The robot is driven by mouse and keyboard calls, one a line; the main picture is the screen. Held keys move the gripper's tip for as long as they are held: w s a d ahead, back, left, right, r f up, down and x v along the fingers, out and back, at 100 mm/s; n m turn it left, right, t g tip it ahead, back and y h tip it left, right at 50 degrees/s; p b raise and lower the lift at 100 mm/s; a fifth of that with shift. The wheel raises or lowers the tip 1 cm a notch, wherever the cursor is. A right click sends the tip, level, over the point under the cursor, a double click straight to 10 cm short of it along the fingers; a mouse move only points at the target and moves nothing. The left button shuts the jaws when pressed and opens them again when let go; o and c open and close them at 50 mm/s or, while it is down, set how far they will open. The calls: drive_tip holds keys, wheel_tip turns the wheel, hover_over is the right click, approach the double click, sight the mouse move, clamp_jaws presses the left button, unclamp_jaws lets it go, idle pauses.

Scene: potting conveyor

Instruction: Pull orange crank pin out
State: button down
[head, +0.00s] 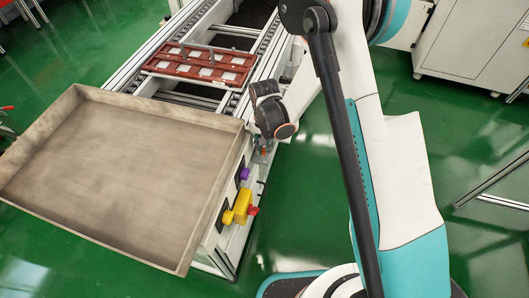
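A small orange spot (264,151), which looks like the orange crank pin, shows at the right side of the conveyor, just under my wrist. My gripper (263,147) points down there, right at the orange spot. The gripper is very small in this view and mostly covered by the wrist above it. I cannot tell whether its fingers are open or shut, or whether they touch the pin. The crank itself cannot be made out.
A large empty tray (178,266) lies over the conveyor's near end, left of my gripper. A purple knob (243,173), a yellow box (242,203) and a red button (253,210) sit on the conveyor's side. A red-brown carrier (178,67) rests on the conveyor (140,57).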

drive_tip(key=shift+r, duration=0.2)
idle(0.3)
drive_tip(key=shift+r+p, duration=1)
drive_tip(key=shift+r, duration=0.85)
drive_tip(key=shift+r, duration=0.15)
drive_tip(key=shift+r+p, duration=0.8)
drive_tip(key=shift+r, duration=0.5)
drive_tip(key=shift+r, duration=0.15)
wheel_tip(320, 180, up, 7)
drive_tip(key=p, duration=0.4)
hover_over(264, 149)
drive_tip(key=shift+s, duration=0.1)
